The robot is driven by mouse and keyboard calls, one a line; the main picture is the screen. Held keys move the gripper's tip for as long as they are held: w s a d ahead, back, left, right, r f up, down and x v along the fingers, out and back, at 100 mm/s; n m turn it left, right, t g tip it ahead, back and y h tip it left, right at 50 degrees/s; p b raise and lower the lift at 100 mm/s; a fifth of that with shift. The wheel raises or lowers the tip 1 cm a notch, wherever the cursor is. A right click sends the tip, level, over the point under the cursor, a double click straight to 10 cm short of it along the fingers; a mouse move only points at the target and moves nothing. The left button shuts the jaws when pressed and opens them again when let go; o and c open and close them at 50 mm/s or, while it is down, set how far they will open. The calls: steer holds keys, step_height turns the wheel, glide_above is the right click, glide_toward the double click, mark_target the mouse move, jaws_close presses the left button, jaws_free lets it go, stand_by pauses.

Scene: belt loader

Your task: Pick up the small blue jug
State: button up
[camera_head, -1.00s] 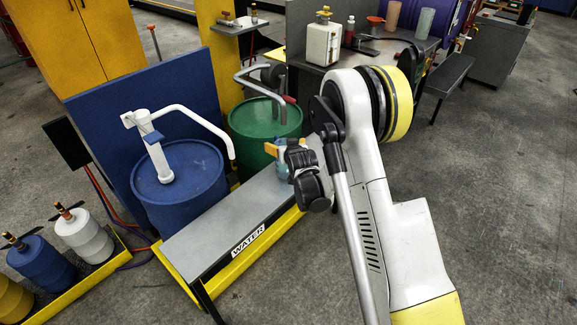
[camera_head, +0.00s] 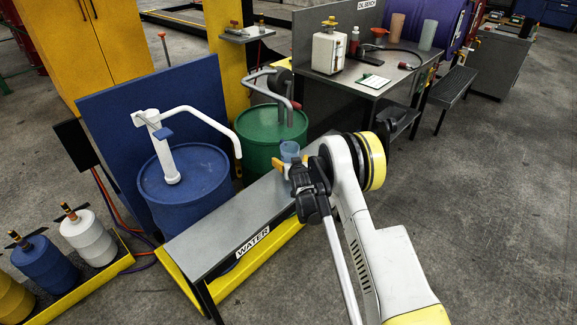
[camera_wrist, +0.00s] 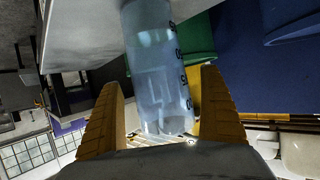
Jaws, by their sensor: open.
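The small blue jug (camera_head: 289,152) is a translucent light-blue vessel at the far end of the grey bench marked WATER. Its lower part is hidden behind my gripper in the head view. In the wrist view the jug (camera_wrist: 150,60) shows dark graduation marks along one side and lies between my two orange fingers. My gripper (camera_wrist: 160,95) is open, with a finger on each side of the jug. My gripper also shows in the head view (camera_head: 291,170).
A blue drum (camera_head: 185,195) with a white pump and a green drum (camera_head: 270,135) stand behind the bench (camera_head: 215,232). A grey worktable (camera_head: 375,88) with bottles and cups is at the back right. The floor at right is clear.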

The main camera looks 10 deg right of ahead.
steer(key=shift+x, duration=1.05)
steer(key=c, duration=1.5)
steer(key=shift+o, duration=0.2)
steer(key=shift+r, duration=0.1)
